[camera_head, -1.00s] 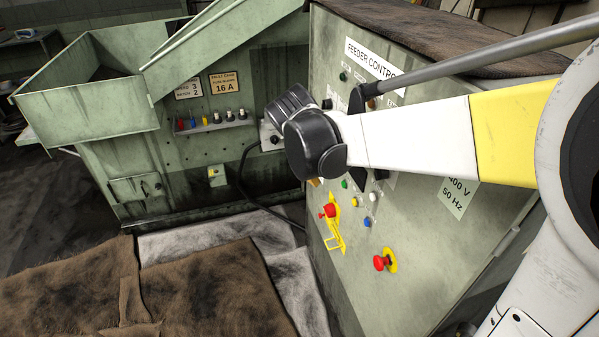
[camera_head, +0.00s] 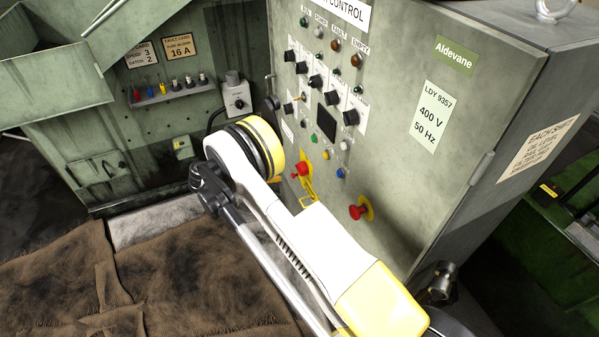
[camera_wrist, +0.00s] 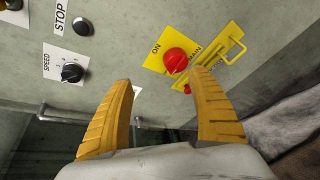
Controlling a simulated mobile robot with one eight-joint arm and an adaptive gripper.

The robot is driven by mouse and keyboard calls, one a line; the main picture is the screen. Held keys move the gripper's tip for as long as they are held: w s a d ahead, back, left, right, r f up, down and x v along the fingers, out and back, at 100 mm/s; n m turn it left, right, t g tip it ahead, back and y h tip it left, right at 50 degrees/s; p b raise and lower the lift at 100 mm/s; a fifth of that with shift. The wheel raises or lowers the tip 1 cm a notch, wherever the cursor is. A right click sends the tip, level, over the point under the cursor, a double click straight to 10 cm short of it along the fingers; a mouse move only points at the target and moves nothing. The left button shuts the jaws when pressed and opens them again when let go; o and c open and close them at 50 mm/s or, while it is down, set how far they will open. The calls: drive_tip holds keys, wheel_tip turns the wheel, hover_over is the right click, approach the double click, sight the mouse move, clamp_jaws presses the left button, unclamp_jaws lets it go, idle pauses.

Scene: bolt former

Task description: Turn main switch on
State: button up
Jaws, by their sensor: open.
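The main switch is a red knob on a yellow plate; in the wrist view the knob (camera_wrist: 176,60) sits near the plate's printed ON and MAIN. A yellow hasp sticks out beside it. In the head view the red knob (camera_head: 302,169) shows on the control panel, just right of my arm's yellow-banded joint. My gripper (camera_wrist: 164,77) is open and empty in the wrist view. Its yellow fingers point at the panel, and the knob appears just beyond the tips, closer to the right finger. I cannot tell the knob's setting. The head view does not show the fingers clearly.
A red mushroom button (camera_head: 357,211) sits lower right on the panel. Black knobs and small buttons (camera_head: 341,173) crowd above the switch. A SPEED knob (camera_wrist: 72,73) is left of my fingers. Brown cloth (camera_head: 160,280) lies in front at lower left.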

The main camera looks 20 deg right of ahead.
sight(298, 170)
drive_tip(key=shift+h, duration=0.5)
drive_tip(key=d+f+b, duration=0.1)
drive_tip(key=d+f, duration=0.1)
drive_tip(key=d, duration=0.1)
drive_tip(key=d+f+b, duration=0.1)
drive_tip(key=d+f, duration=0.2)
drive_tip(key=d+f+b, duration=0.2)
drive_tip(key=d, duration=0.2)
drive_tip(key=shift+w+f, duration=0.15)
drive_tip(key=shift+w, duration=0.15)
drive_tip(key=shift+a, duration=0.1)
drive_tip(key=c, duration=1.2)
